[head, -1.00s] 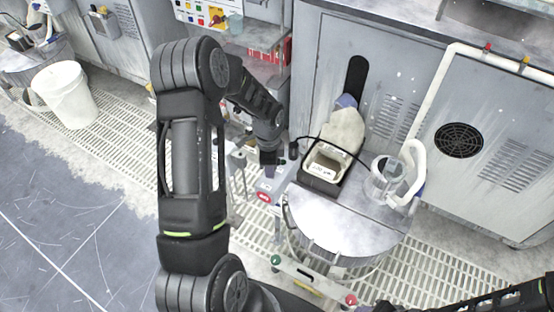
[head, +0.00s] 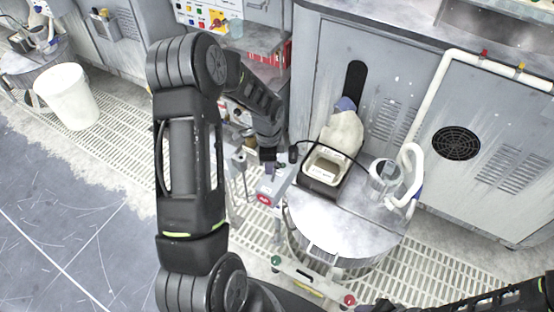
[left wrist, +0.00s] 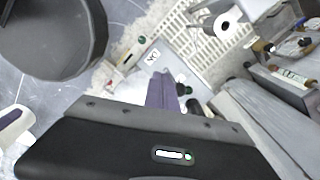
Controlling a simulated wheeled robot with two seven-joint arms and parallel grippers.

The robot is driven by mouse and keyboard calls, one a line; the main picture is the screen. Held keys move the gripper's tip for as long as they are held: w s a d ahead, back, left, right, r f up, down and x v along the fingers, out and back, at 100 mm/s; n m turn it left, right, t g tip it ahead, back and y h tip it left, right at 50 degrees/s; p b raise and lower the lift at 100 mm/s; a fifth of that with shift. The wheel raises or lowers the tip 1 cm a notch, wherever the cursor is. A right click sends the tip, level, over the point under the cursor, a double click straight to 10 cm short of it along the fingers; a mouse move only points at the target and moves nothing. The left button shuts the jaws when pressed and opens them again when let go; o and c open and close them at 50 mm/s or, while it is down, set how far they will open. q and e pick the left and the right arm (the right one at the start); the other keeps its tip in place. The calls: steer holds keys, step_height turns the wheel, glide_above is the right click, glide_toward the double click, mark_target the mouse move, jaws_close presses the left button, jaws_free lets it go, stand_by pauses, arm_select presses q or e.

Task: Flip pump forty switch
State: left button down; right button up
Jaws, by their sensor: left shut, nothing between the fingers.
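A small grey switch box (head: 277,184) with a red round mark stands at the left side of a round metal drum top in the head view. My left gripper (head: 271,166) is shut and empty, pointing down at the back end of this box. In the left wrist view the closed fingers (left wrist: 163,88) lie over a grey surface beside a white label (left wrist: 152,57) with dark marks too small to read. The switch lever itself cannot be made out, and I cannot tell whether the fingertips touch the box. My right gripper is not in view.
Next to the box, the drum (head: 330,228) carries a black-rimmed tray (head: 323,170), a cloth and a clear cup (head: 384,175). A black cable arches close to my gripper. Grey cabinets (head: 327,60) stand behind. A white bucket (head: 66,96) stands on the floor grating at left.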

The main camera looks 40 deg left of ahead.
arm_select(q)
step_height(320, 180, up, 3)
steer(key=shift+r+p, duration=0.15)
steer(key=shift+p, duration=0.75)
steer(key=d+f+n+t+h, duration=0.1)
steer(key=d+f+n+t, duration=0.1)
steer(key=d+f+n, duration=0.45)
steer(key=d+f+n+t+h, duration=0.1)
steer(key=d+n, duration=0.3)
steer(key=d, duration=0.5)
steer(key=s+d+f+n+g+h, duration=0.1)
steer(key=s+d+f, duration=0.1)
steer(key=s+d, duration=0.6)
steer(key=s+d+f+n+g+h, duration=0.1)
steer(key=s+d+f, duration=0.1)
steer(key=s+d, duration=0.6)
steer(key=shift+s, duration=1.05)
steer(key=shift+a+f, duration=0.1)
